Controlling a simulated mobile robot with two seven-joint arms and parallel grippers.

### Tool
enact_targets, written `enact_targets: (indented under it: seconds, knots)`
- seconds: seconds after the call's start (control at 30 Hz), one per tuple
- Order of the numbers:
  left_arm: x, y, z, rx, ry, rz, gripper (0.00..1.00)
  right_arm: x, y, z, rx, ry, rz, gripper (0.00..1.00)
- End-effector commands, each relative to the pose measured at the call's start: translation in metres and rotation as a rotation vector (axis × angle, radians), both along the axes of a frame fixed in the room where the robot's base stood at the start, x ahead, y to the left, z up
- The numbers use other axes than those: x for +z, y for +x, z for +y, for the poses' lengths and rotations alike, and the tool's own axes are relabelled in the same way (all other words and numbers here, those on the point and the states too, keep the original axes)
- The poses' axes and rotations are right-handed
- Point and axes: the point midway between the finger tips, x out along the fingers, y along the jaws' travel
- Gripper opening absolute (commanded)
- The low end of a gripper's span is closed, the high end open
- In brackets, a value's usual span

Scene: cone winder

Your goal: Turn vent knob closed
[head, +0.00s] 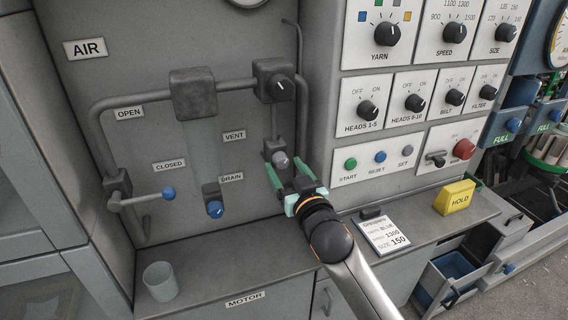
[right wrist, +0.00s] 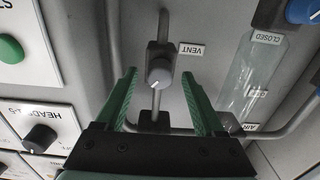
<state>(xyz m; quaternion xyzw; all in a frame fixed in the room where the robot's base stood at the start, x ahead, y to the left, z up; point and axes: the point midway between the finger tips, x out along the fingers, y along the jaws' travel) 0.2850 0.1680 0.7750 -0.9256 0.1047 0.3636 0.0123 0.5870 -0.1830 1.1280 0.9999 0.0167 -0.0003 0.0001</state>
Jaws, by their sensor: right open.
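The vent knob (head: 281,160) is a small round grey knob on a dark valve block on the grey air panel, right of the VENT label (head: 234,135). In the right wrist view the knob (right wrist: 159,74) faces the camera, with a short pale mark slanting toward its lower left. My right gripper (head: 286,174) is open, with its green fingers pointing at the valve. In the right wrist view the knob appears between the two fingers (right wrist: 159,88), with a gap on each side. I cannot tell whether the fingertips reach past the knob's face. My left gripper is out of view.
A blue drain knob (head: 214,209) and a blue-tipped lever (head: 168,193) sit to the left. A dark knob (head: 281,87) is above on the pipe. Control panels with a START button (head: 350,164) stand right. A cup (head: 160,282) and a card (head: 384,236) are on the ledge.

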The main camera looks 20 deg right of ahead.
Motion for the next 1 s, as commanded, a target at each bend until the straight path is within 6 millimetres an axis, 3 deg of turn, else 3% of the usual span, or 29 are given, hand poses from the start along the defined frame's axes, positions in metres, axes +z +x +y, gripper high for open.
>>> enact_targets:
  seconds: [0.2, 0.47, 1.0]
  knots:
    - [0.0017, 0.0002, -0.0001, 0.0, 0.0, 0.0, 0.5, 0.0002, 0.0111, 0.0008, 0.001, 0.0, -0.001, 0.71]
    - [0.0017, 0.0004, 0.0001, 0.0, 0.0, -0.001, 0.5, 0.0, 0.0117, 0.0008, 0.001, 0.0, -0.001, 0.71]
    - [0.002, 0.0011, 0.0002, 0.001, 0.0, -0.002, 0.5, 0.0, 0.0114, 0.0007, 0.001, 0.0, 0.0, 0.11]
